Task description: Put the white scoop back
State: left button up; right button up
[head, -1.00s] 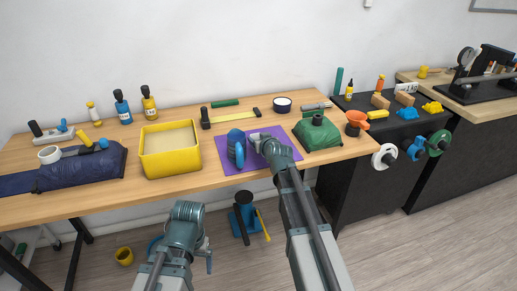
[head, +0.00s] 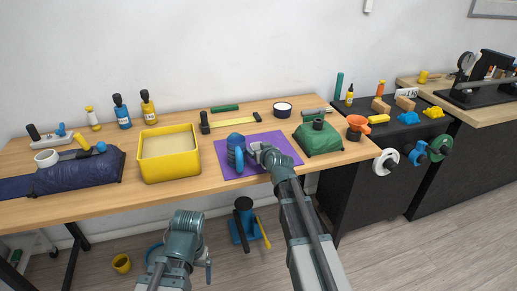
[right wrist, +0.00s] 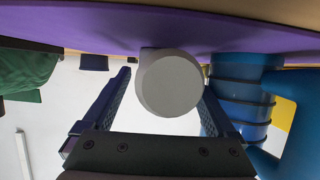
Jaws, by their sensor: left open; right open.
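A pale grey-white rounded piece, likely the white scoop, shows in the right wrist view (right wrist: 170,82) against the purple mat. The rest of its shape is hidden. In the head view a small pale patch (head: 254,147) shows at my right gripper's tip, over the purple mat (head: 288,148). My right gripper (head: 262,152) is open, and in the right wrist view its fingers (right wrist: 166,105) stand either side of the pale piece; I cannot tell whether they touch it. My left gripper (head: 187,224) is open and empty, low in front of the bench.
A blue ribbed jug (head: 235,150) stands on the mat just left of my right gripper. A yellow bin (head: 168,168) is further left, and a green bag (head: 318,140) is right. White, blue and green round items hang on the dark cabinet (head: 352,190).

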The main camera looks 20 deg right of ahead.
jog(key=p+v, duration=0.1)
jog(key=v, duration=0.2)
jog(key=p+v, duration=0.2)
jog(key=v, duration=0.2)
jog(key=p+v, duration=0.1)
jog(key=v, duration=0.3)
jog(key=shift+s+d+r, duration=0.1)
jog(key=shift+r, duration=0.3)
jog(key=shift+p+v, duration=0.5)
jog(key=shift+v, duration=0.45)
jog(key=shift+f, duration=0.1)
jog(key=b+x, duration=0.5)
jog(key=x, duration=0.7)
jog(key=shift+w+f, duration=0.2)
jog(key=shift+f, duration=0.15)
jog(key=shift+w+f+b, duration=0.15)
jog(key=shift+w+b, duration=0.15)
jog(key=shift+w, duration=0.35)
jog(key=shift+s+r, duration=0.1)
jog(key=shift+r, duration=0.1)
jog(key=shift+f, duration=0.1)
